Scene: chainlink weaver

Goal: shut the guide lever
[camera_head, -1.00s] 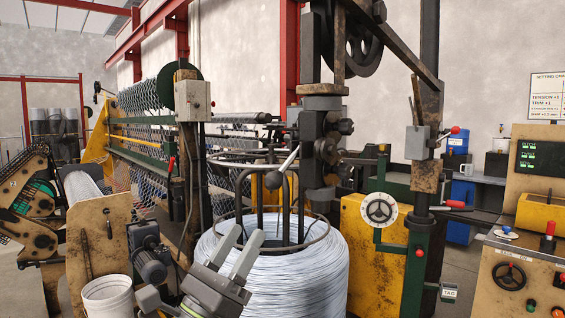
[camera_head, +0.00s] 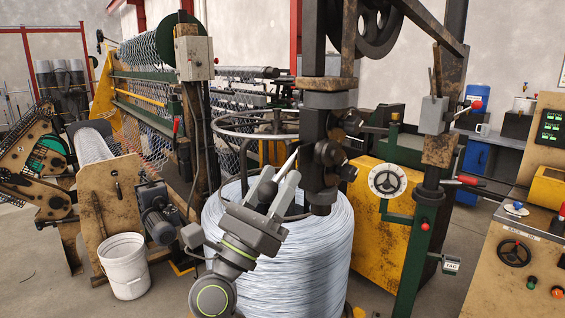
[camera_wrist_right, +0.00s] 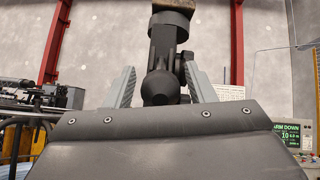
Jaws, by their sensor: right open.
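The lever, a pale rod (camera_head: 287,163) with a dark ball knob, sits beside the dark upright guide head (camera_head: 322,160) above the wire coil. I take it to be the guide lever. In the head view, my gripper hides its knob. My right gripper (camera_head: 281,176) is open, its fingers pointing up at the lever. In the right wrist view, a dark ball (camera_wrist_right: 157,88) shows between the two spread fingers (camera_wrist_right: 160,70), with the dark head behind it. I cannot tell whether the fingers touch it. My left gripper is not in view.
The large wire coil (camera_head: 315,255) stands under my right gripper, with a metal ring (camera_head: 236,125) above it. A white bucket (camera_head: 124,268) is on the floor at the left.

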